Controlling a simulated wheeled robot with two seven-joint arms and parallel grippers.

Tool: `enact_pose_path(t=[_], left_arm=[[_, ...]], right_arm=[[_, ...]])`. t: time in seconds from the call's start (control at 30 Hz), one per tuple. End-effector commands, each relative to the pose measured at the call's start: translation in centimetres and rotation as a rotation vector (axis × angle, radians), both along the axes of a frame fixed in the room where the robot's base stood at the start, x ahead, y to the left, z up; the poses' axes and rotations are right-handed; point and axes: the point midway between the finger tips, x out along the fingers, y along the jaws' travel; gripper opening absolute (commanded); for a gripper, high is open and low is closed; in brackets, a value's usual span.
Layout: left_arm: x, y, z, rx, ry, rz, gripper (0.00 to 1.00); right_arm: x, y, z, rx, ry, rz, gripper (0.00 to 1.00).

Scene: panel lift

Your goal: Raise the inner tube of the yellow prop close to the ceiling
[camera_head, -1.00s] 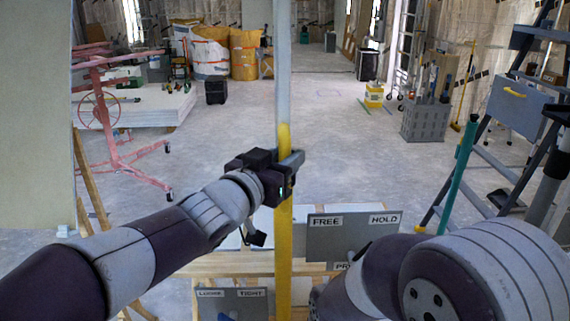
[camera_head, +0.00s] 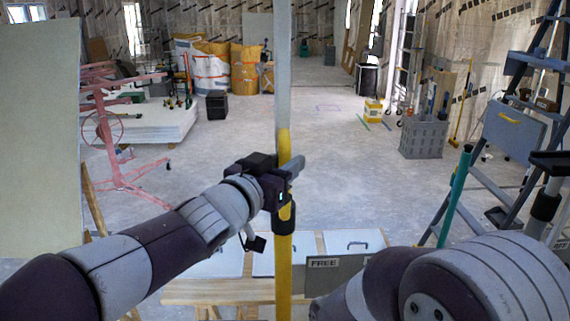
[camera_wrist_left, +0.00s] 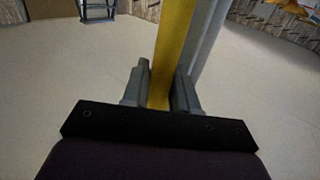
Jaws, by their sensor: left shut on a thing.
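The prop stands upright in the middle of the head view. Its grey inner tube (camera_head: 283,65) runs up out of the top of the picture, so its upper end is hidden. A yellow bar (camera_head: 284,145) lies along the grey tube, and the yellow lower tube (camera_head: 284,265) continues below it. My left gripper (camera_head: 290,172) is shut on the yellow bar. In the left wrist view the yellow bar (camera_wrist_left: 172,55) passes between the fingers (camera_wrist_left: 161,95), with the grey tube (camera_wrist_left: 207,40) beside it. My right arm shows at lower right; its gripper is hidden.
A wooden bench (camera_head: 220,291) with pale cases stands low in front. A grey panel marked FREE (camera_head: 325,263) is partly behind my right arm. A pale board (camera_head: 40,130) stands at left, a pink wheeled stand (camera_head: 115,130) behind it. A blue stepladder (camera_head: 500,140) is at right.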

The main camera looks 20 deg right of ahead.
Motion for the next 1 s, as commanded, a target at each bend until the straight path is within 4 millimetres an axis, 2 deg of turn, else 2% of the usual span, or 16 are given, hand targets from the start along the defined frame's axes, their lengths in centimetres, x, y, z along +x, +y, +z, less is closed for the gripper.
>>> enact_pose_path(t=[0.1,0.13,0.17,0.2,0.57,0.67,0.8,1.0], left_arm=[[0.0,0.0,0.3,-0.003,-0.004,0.0,0.0],[0.0,0.0,0.3,-0.003,-0.004,0.0,0.31],[0.0,0.0,0.2,-0.003,-0.004,0.0,0.41],[0.0,0.0,0.2,-0.002,-0.003,0.0,0.46],[-0.4,0.5,-0.1,-0.002,-0.001,0.001,0.46],[-1.4,1.7,-0.3,-0.002,-0.003,0.001,0.46],[-3.7,4.5,-0.3,-0.002,-0.004,0.002,0.46],[-6.8,8.2,-0.1,-0.001,-0.003,0.003,0.46]], right_arm=[[0.0,0.0,0.0,0.0,0.0,0.0,0.77],[0.0,0.0,0.0,0.0,0.0,0.0,0.77],[0.0,0.0,0.0,0.0,0.0,0.0,0.77],[0.0,0.0,0.0,0.0,0.0,0.0,0.77],[0.0,0.0,-0.4,0.0,0.0,0.0,0.77],[0.0,0.0,-1.2,0.0,0.0,0.0,0.77],[0.0,0.0,-2.3,0.0,0.0,0.0,0.77],[0.0,0.0,-2.9,0.0,0.0,0.0,0.77]])
